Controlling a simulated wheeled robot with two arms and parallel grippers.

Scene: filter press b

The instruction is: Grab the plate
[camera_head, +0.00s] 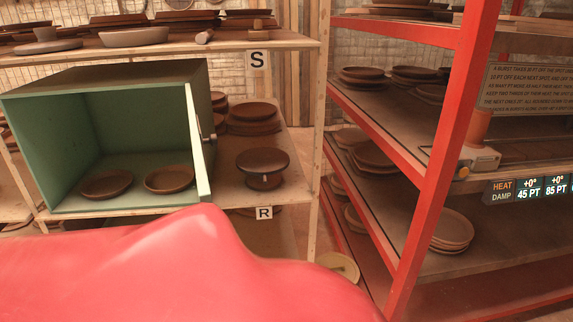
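Many plates are in view, and I cannot tell which one the task means. Two brown plates lie inside an open green box, one on the left (106,184) and one on the right (169,179). The green box (100,78) stands on the wooden shelf, its door (197,145) swung out at the right side. A darker dish (262,163) sits on a small stand right of the door. A stack of brown plates (253,118) is behind it. Neither gripper is in view.
A red-framed rack (448,140) on the right holds stacked plates, including a pale stack (452,230). A wooden shelf (230,42) above the box holds more dishes. A round disc (338,267) lies low by the rack. A large smooth red shape (170,275) blocks the lower left.

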